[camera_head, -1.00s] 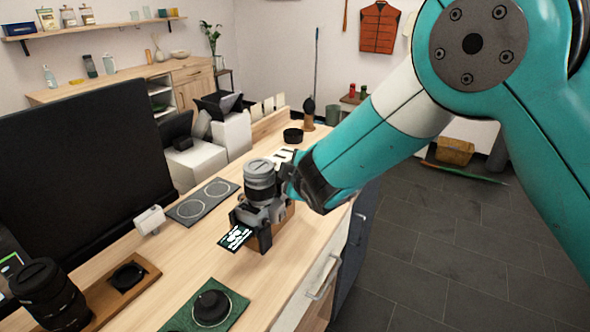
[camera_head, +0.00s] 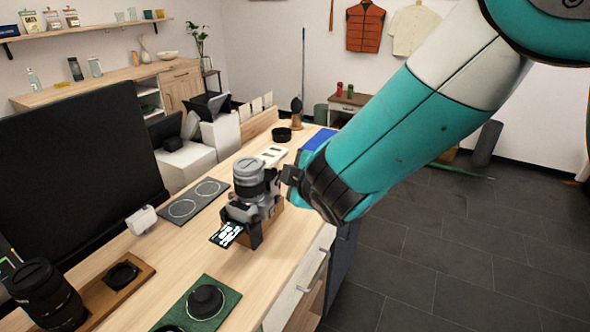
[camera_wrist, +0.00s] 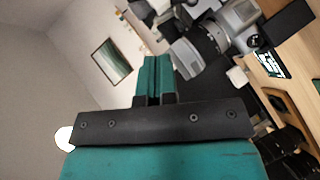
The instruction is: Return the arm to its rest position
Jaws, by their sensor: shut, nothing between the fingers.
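My arm (camera_head: 430,110) is teal and white and reaches from the upper right down to the table. My gripper (camera_wrist: 153,72) shows in the wrist view with its two teal fingers together and nothing between them. In the head view its dark end is just right of a grey camera with an upright lens (camera_head: 250,185); the fingertips cannot be made out there. The camera stands on the wooden table (camera_head: 270,262) with a dark printed card at its front. It also shows in the wrist view (camera_wrist: 235,22), to the right of the fingers and apart from them in the picture.
A black monitor (camera_head: 75,165) stands at the left. A blue object (camera_head: 318,138) shows behind my wrist.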

